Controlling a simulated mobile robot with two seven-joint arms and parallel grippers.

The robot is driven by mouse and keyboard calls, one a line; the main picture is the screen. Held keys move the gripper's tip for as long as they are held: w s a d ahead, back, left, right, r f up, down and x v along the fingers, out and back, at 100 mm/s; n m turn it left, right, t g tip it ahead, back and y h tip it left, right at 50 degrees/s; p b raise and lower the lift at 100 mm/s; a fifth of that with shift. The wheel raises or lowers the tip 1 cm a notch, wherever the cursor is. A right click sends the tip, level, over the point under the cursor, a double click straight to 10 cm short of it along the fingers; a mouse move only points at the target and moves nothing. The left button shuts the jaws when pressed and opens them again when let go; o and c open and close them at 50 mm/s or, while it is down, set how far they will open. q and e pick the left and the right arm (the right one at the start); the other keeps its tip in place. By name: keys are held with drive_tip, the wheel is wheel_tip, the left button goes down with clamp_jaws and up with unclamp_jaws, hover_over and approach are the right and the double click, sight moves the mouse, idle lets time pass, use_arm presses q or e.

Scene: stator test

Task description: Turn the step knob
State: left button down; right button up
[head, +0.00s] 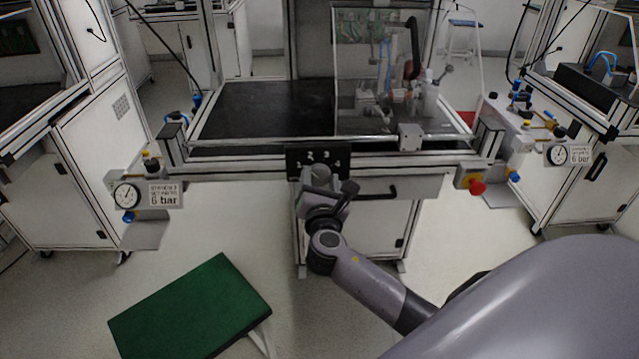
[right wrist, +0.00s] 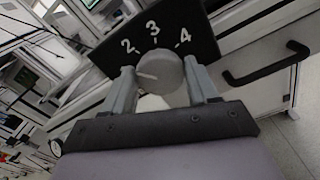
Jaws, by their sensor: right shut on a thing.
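The step knob (right wrist: 160,74) is a round grey dial on a black plate (right wrist: 112,50) with the white numbers 2, 3 and 4 around its top. A pale pointer mark on the knob points to the left, below the 2. My right gripper (right wrist: 163,82) has one finger on each side of the knob and is shut on it. In the head view the black plate (head: 318,153) hangs at the front of the workbench, and my right gripper (head: 325,185) covers the knob there. My left gripper is not in view.
A black drawer handle (head: 378,192) sits right of the plate. A red emergency button (head: 477,187) is farther right on the bench (head: 250,155). A pressure gauge (head: 127,196) is at left. A green-topped table (head: 190,310) stands on the floor at lower left.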

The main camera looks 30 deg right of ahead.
drive_tip(key=shift+f+m, duration=0.1)
drive_tip(key=shift+m, duration=0.7)
drive_tip(key=shift+m+b, duration=0.55)
drive_tip(key=shift+m, duration=0.55)
drive_tip(key=o, duration=1.1)
drive_tip(key=shift+c, duration=0.2)
drive_tip(key=shift+s, duration=0.1)
drive_tip(key=v, duration=0.7)
